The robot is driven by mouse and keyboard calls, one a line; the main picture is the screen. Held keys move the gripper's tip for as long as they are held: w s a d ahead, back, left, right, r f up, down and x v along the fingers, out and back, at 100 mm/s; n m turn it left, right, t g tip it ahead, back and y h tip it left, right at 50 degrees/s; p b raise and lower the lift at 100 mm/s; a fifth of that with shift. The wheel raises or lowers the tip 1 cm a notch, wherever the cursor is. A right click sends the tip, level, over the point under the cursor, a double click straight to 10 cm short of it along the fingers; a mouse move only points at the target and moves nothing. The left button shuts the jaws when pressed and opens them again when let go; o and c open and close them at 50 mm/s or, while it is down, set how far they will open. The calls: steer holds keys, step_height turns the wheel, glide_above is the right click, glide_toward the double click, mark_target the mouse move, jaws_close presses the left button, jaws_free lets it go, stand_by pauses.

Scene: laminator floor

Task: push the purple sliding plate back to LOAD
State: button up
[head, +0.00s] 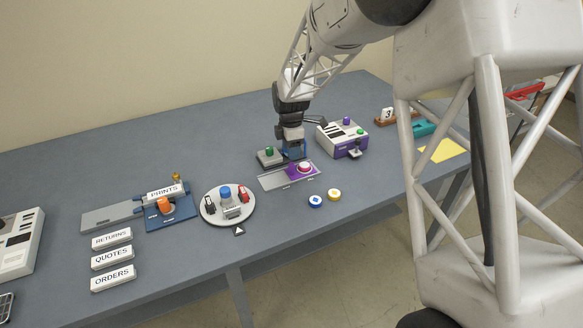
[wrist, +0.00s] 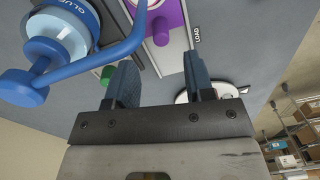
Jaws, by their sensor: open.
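The purple sliding plate (head: 292,170) lies on a pale grey track (head: 272,181) on the table. The wrist view shows the purple plate (wrist: 174,16) at the top, with a LOAD label (wrist: 197,36) beside the track, to the right of the plate. My gripper (head: 292,153) is just behind the plate in the head view, pointing down. In the wrist view its two fingers (wrist: 161,82) are apart with nothing between them.
A green knob (head: 269,151) on a grey base stands left of my gripper. A purple-and-white machine (head: 343,138) is right.

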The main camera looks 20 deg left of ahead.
mark_target(291, 163)
steer(key=shift+f, duration=0.1)
steer(key=shift+s+d+f, duration=0.1)
steer(key=shift+f, duration=3.65)
jaws_close()
